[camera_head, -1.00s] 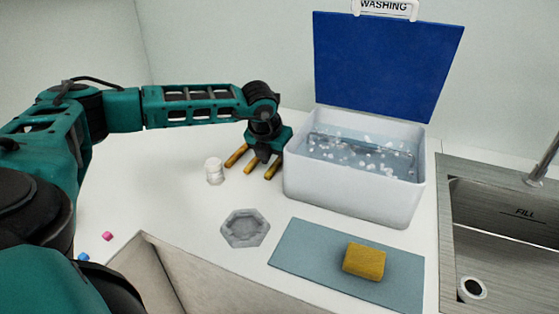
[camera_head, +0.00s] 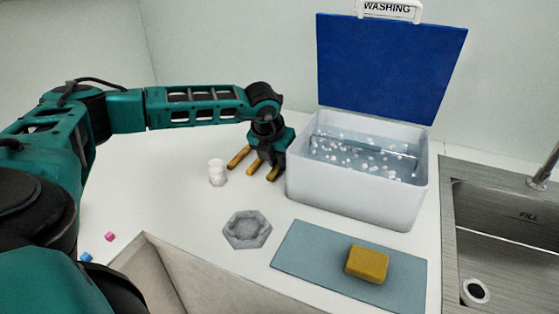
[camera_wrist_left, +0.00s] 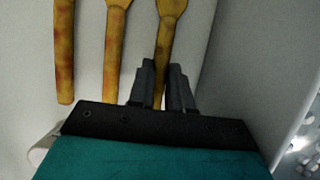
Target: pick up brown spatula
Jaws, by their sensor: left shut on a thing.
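Three yellow-brown wooden utensils lie side by side on the white counter. My left gripper (camera_head: 264,158) reaches down over the rightmost one, the brown spatula (camera_head: 275,173). In the left wrist view, my left gripper's dark fingers (camera_wrist_left: 163,88) are shut on the brown spatula (camera_wrist_left: 164,42), one on each side of its handle. The spatula appears still at counter level, and its ends are not fully shown. The other two utensils, the middle one (camera_wrist_left: 114,50) and the left one (camera_wrist_left: 64,50), lie apart from the fingers. My right gripper is not in view.
A white tub (camera_head: 330,200) of water with white bits stands close right of my gripper, its blue lid (camera_head: 390,65) upright. A white jar (camera_head: 217,173), grey hexagonal dish (camera_head: 233,239), blue mat (camera_head: 305,255) with yellow sponge (camera_head: 367,263), and sink (camera_head: 500,225) are nearby.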

